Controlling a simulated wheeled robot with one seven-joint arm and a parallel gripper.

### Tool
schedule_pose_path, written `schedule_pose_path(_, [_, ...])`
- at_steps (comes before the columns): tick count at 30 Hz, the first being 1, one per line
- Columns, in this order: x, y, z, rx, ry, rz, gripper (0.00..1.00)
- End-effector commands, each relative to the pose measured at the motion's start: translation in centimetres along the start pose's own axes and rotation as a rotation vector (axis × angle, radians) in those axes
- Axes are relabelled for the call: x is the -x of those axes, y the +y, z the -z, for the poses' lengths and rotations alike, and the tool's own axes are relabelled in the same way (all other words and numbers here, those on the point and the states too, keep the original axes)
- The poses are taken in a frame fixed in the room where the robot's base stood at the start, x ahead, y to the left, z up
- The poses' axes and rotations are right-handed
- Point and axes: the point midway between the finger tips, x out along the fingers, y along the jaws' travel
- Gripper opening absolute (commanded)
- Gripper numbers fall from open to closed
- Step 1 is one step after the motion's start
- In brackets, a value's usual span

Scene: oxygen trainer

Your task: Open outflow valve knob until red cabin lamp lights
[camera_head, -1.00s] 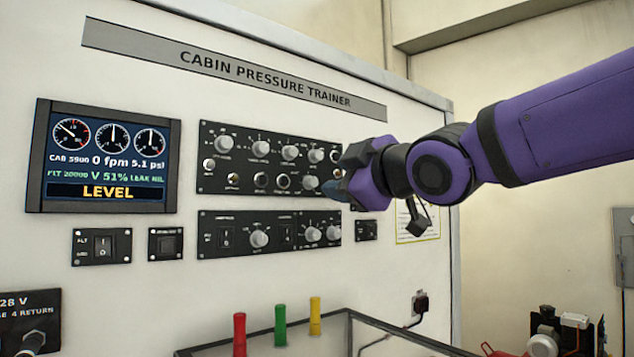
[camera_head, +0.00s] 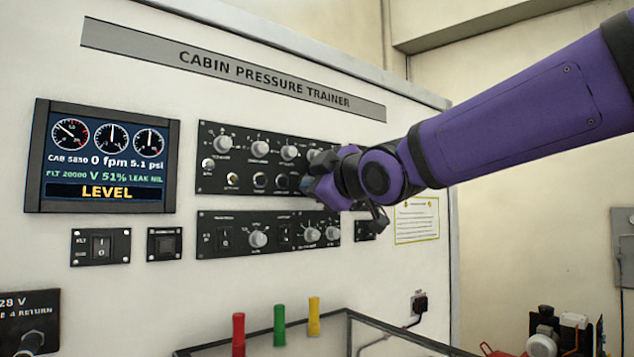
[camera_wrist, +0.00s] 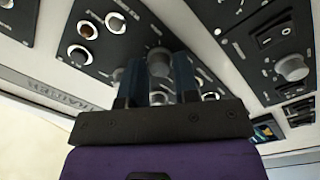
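My gripper (camera_head: 314,184) is at the lower right of the upper black panel (camera_head: 216,186) and hides part of it. In the wrist view my gripper (camera_wrist: 157,75) has its two dark fingers apart, with a grey knob (camera_wrist: 158,62) between them. Small gaps seem to show beside the knob; contact is not clear. The labels are too blurred to confirm which knob is the outflow valve. The display (camera_head: 103,158) reads V 51%, CAB 5850, 0 fpm, 5.1 psi and LEVEL. I see no lit red lamp; part of the panel is hidden.
The lower panel (camera_head: 206,251) has several grey knobs and switches just below my gripper. Small switch panels (camera_head: 101,247) sit at left. Red (camera_head: 239,335), green (camera_head: 280,325) and yellow (camera_head: 314,316) handles stand below at a framed case.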

Motion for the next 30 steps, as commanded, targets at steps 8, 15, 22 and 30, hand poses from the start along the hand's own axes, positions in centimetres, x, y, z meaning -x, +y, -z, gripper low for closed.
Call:
schedule_pose_path(8, [0.01, -0.02, 0.0, -0.002, 0.0, 0.0, 0.0])
schedule_pose_path(15, [0.01, -0.04, 0.03, -0.053, -0.002, 0.004, 0.0])
schedule_pose_path(22, [0.01, -0.04, 0.06, -0.201, -0.006, 0.011, 0.0])
schedule_pose_path(30, [0.01, -0.03, 0.1, -0.45, -0.014, 0.023, 0.0])
